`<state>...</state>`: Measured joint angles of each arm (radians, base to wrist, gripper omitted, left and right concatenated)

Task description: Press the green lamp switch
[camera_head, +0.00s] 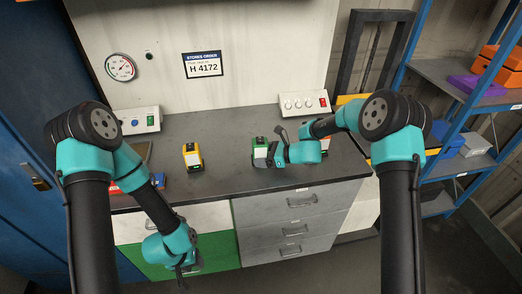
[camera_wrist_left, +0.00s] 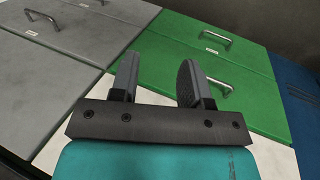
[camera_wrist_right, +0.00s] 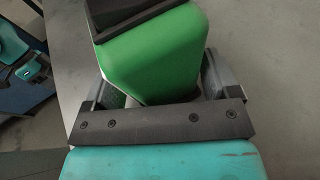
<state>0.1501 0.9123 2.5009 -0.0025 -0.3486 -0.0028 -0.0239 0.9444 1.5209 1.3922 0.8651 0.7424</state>
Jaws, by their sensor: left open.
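The green lamp (camera_head: 260,152), with a pale front panel, stands on the grey worktop near its front edge. My right gripper (camera_head: 278,152) is at its right side. In the right wrist view, the green lamp body (camera_wrist_right: 155,60) fills the space between the fingers of my right gripper (camera_wrist_right: 160,85), which looks shut on it. A dark frame shows at the lamp's upper end; I cannot make out its switch. My left gripper (camera_head: 183,274) hangs low in front of the drawers. In the left wrist view my left gripper (camera_wrist_left: 158,80) is open and empty.
A yellow lamp (camera_head: 192,156) stands left of the green one. A switch box (camera_head: 137,120) and a white box with knobs and a red button (camera_head: 303,103) stand at the back. Green drawers (camera_wrist_left: 225,65) lie before my left gripper.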

